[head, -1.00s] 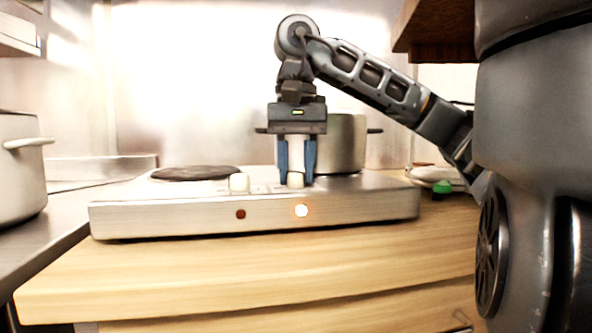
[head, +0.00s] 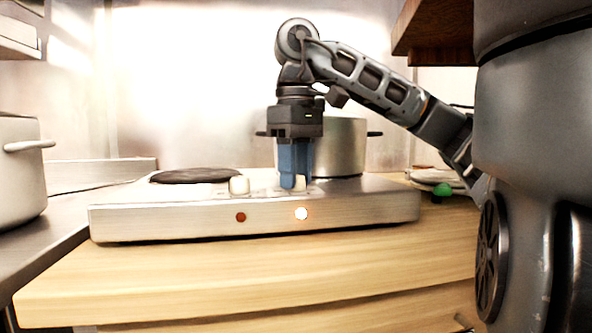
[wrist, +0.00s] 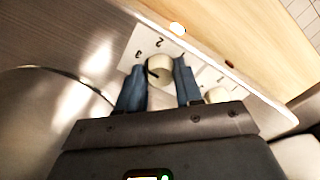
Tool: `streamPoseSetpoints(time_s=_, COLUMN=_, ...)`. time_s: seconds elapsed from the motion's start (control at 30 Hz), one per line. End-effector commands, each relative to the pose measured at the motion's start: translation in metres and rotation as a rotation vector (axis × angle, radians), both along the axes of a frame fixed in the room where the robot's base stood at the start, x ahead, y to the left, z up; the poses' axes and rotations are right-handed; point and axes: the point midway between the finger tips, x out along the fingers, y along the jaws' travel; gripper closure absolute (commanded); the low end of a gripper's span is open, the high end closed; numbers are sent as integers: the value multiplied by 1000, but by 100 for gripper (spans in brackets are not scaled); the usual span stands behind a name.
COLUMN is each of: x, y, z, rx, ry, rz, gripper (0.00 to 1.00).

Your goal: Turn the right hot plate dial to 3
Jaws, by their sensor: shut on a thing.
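The two-plate hot plate (head: 150,221) stands on the wooden counter, with two cream dials on top near its front edge. My gripper (head: 294,186) points straight down and is shut on the right dial (head: 300,184), which its blue fingers partly hide. In the wrist view the right dial (wrist: 160,69) sits between the fingertips, with a dark mark on its lower left side. A printed 2 and another mark I cannot read for sure show beside it. The left dial (head: 239,185) is free and also shows in the wrist view (wrist: 217,95).
A steel pot (head: 345,147) stands on the right plate, close behind my gripper. The left plate (head: 195,175) is dark and bare. The right indicator light (head: 302,213) is lit; the left one (head: 241,217) is dull red. Another pot (head: 20,170) stands at far left.

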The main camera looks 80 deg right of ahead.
Motion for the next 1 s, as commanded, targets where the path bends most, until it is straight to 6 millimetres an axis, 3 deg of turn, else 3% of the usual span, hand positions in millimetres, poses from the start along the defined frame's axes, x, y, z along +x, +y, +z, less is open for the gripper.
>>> streamPoseSetpoints(time_s=0.7, x=0, y=0, z=0, rx=0, ry=-1, rz=77, gripper=95)
streamPoseSetpoints(time_s=0.73, x=0, y=0, z=0, rx=0, ry=-1, rz=77, gripper=63)
streamPoseSetpoints(time_s=1.0, x=0, y=0, z=0, rx=0, ry=-1, rz=76, gripper=39)
